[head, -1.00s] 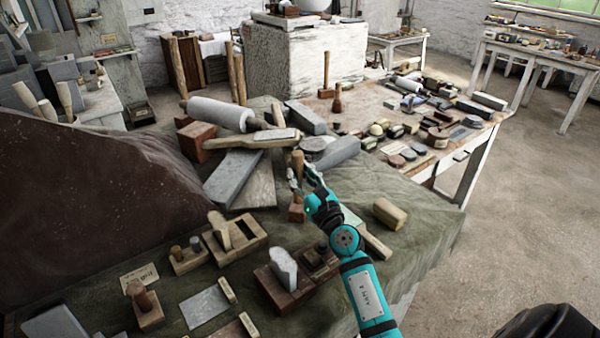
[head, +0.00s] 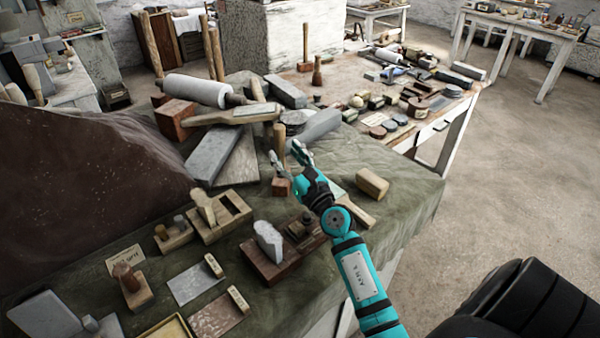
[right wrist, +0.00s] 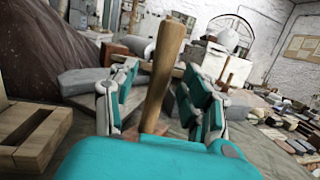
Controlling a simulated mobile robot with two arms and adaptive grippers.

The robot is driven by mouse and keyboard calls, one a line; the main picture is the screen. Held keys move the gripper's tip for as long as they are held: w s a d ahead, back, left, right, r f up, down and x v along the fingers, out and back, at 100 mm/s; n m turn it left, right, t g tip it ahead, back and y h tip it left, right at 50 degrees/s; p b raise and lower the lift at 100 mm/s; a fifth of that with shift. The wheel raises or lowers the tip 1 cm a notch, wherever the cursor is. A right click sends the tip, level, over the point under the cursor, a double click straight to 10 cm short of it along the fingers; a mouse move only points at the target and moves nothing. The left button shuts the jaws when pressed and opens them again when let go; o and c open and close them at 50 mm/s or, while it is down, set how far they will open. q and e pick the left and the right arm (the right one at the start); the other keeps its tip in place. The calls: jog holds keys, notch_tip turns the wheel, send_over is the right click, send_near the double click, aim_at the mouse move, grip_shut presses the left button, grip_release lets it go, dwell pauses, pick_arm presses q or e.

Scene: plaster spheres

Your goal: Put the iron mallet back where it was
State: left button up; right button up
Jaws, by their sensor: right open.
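My right gripper (head: 288,156) is open over the cloth-covered table. An upright wooden handle (head: 279,133) stands at its fingers in the head view, with a reddish-brown block (head: 281,187) below it. In the right wrist view the handle (right wrist: 163,75) rises between the two spread fingers (right wrist: 160,75), with a gap on each side. The lower end of the handle is hidden behind my gripper there, so I cannot tell whether this is the iron mallet. My left gripper is not in view.
A grey cylinder (head: 316,125) lies just behind my right gripper. A tan block (head: 372,183) lies to its right. A wooden box frame (head: 236,214) and a brown block with a pale stone (head: 268,240) stand in front and left. Tools crowd the far table.

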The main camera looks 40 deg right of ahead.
jog(key=b+v, duration=0.1)
jog(key=v, duration=0.8)
jog(key=shift+b, duration=0.4)
jog(key=shift+s+r, duration=0.1)
jog(key=shift+s, duration=0.05)
